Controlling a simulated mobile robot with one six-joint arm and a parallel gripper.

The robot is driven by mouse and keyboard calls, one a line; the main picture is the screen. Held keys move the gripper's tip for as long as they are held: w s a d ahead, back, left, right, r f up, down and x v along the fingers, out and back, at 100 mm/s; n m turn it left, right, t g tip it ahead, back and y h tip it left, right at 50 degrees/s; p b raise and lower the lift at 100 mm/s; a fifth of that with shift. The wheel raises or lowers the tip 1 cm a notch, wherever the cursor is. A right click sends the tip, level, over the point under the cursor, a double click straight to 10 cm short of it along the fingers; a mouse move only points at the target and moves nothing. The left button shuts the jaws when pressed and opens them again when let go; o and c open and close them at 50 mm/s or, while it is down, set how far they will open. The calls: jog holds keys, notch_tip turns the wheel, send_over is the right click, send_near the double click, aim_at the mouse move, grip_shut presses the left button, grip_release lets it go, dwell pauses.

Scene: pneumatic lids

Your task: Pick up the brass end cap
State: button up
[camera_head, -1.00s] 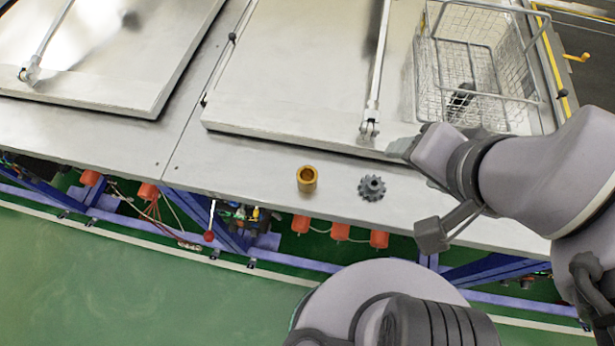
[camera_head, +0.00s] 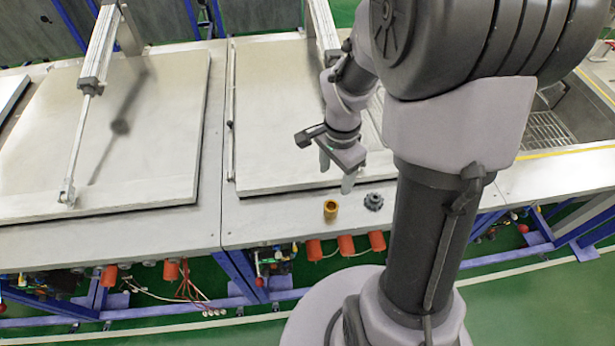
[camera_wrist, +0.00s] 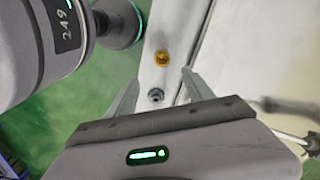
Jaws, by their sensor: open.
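The brass end cap (camera_head: 331,209) is a small golden cylinder with a hollow top. It stands upright on the front ledge of the metal bench, left of a dark grey gear. In the wrist view the brass end cap (camera_wrist: 161,58) shows beyond my fingertips, with the gear nearer. My gripper (camera_head: 336,176) is open and empty, above the bench near the front edge of the lid, up and slightly right of the cap in the head view. In the wrist view my gripper's two fingers (camera_wrist: 160,88) are spread wide. Neither finger touches the cap.
The grey gear (camera_head: 373,201) stands close to the right of the cap. A large metal lid (camera_head: 275,130) lies behind them, with another lid (camera_head: 150,150) to the left. The ledge left of the cap is clear. My arm hides part of the bench on the right.

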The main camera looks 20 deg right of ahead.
aim_at(331, 207)
jog(key=f+b, duration=0.1)
jog(key=f, duration=0.4)
jog(key=f+b, duration=0.1)
jog(key=f, duration=0.5)
jog(key=f+b, duration=0.1)
jog(key=f, duration=0.4)
jog(key=shift+w+d+f, duration=0.2)
jog(key=shift+w+f, duration=0.15)
jog(key=shift+s+r, duration=0.1)
jog(key=shift+c, duration=0.2)
grip_shut()
